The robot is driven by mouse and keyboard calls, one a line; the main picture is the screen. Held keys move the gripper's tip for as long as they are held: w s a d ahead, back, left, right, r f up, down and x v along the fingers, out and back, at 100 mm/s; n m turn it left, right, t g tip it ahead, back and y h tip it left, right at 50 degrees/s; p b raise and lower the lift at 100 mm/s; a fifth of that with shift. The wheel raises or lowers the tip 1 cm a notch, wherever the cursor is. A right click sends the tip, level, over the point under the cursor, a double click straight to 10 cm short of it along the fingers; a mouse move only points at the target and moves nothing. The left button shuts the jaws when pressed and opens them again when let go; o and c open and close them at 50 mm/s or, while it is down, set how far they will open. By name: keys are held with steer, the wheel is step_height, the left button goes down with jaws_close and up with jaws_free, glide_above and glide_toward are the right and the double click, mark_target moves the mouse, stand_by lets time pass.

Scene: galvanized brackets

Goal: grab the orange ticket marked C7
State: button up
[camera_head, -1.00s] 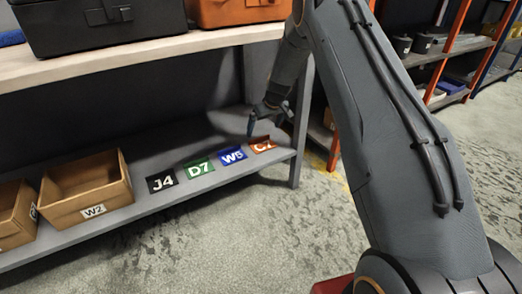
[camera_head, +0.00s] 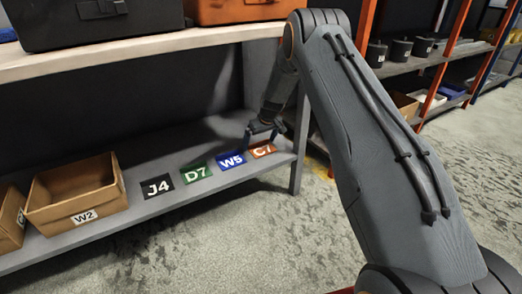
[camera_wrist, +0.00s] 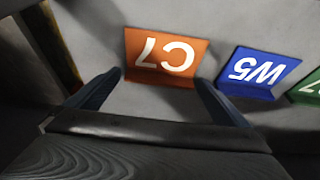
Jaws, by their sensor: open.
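The orange ticket marked C7 (camera_head: 263,151) is at the right end of a row of tickets on the grey lower shelf. In the wrist view the orange ticket (camera_wrist: 166,58) appears upside down, just beyond and between my fingertips. My gripper (camera_head: 262,134) is open above the shelf beside the ticket; its two blue fingers (camera_wrist: 161,80) show on either side of the ticket's near edge. Nothing is between the fingers along their length. I cannot tell whether a fingertip touches the ticket.
The blue W5 ticket (camera_head: 231,161) lies close beside the orange one, then the green D7 ticket (camera_head: 197,172) and black J4 ticket (camera_head: 157,186). A cardboard box marked W2 (camera_head: 85,216) stands at left. The upper shelf board (camera_head: 150,50) is overhead; a shelf post (camera_head: 299,140) stands at right.

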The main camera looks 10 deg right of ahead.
steer(key=c, duration=0.9)
steer(key=shift+r, duration=0.1)
